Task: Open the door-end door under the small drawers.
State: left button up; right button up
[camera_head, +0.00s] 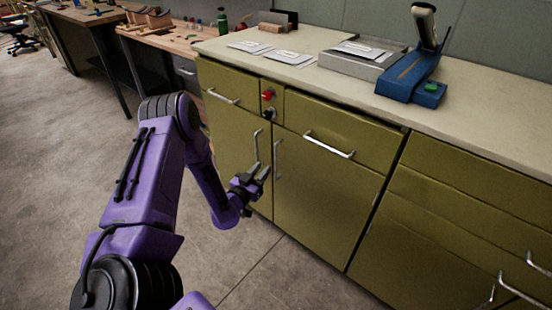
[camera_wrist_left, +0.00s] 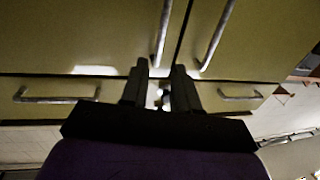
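The olive cabinet has two doors under small drawers. The left door (camera_head: 232,140) and right door (camera_head: 318,205) are both shut. Upright bar handles, the left door's (camera_head: 257,145) and right door's (camera_head: 277,158), flank their seam. My left gripper (camera_head: 258,174) is open and empty in front of the doors, near the handles' lower ends. The left wrist view is upside down. There the gripper's fingers (camera_wrist_left: 160,66) are apart, and the right door's handle (camera_wrist_left: 163,30) lines up between them; contact cannot be told. The left door's handle (camera_wrist_left: 217,35) is to their right. My right gripper is out of view.
The small drawers (camera_head: 350,140) are shut, with a red knob (camera_head: 267,96) between them. More drawers (camera_head: 470,215) with protruding handles stand at right. The counter (camera_head: 480,110) holds papers, a grey box and a blue device (camera_head: 410,82). Open floor (camera_head: 60,150) lies left.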

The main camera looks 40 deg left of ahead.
aim_at(275, 155)
pick_arm(q)
jog(key=w, duration=0.3)
jog(key=w+a, duration=0.1)
jog(key=w, duration=0.2)
jog(key=w+a+b, duration=0.1)
jog(key=w, duration=0.3)
jog(key=shift+f, duration=0.15)
grip_shut()
